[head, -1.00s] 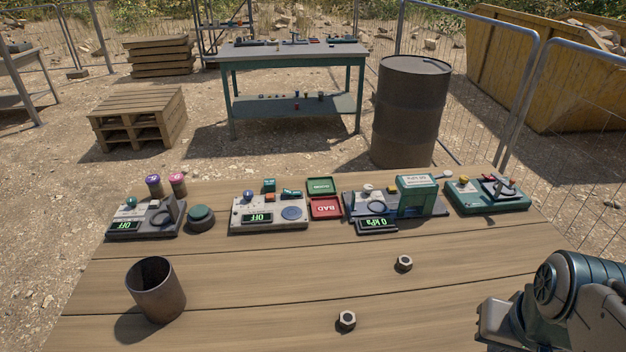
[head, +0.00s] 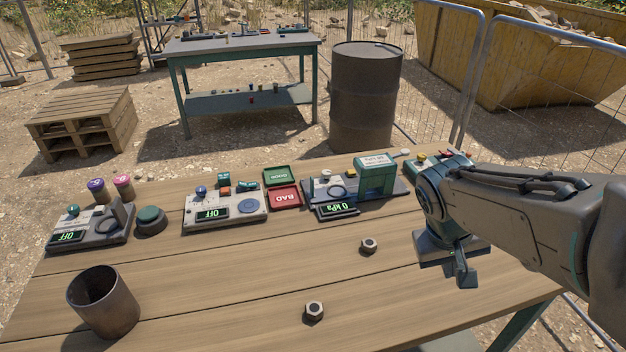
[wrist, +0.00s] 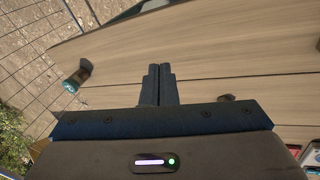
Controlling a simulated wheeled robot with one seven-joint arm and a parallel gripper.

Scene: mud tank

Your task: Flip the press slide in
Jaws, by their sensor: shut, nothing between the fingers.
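The press stands at the back right of the wooden table in the head view, with a green labelled housing (head: 376,177) on a grey base and a display (head: 337,209) reading 0 kPa. A small pale round-ended part (head: 402,153) shows behind the housing's right side. I cannot tell which part is the slide or how it is set. My gripper (head: 466,276) is in front and right of the press, above the table, pointing down and apart from everything. In the wrist view its two fingers (wrist: 158,84) are together and empty.
Two nuts (head: 369,245) (head: 314,311) lie mid-table and a rusty cup (head: 103,303) stands front left. Left of the press are red (head: 286,197) and green trays and two OFF-display devices (head: 222,207) (head: 88,228). My arm partly hides another device (head: 455,155) at right.

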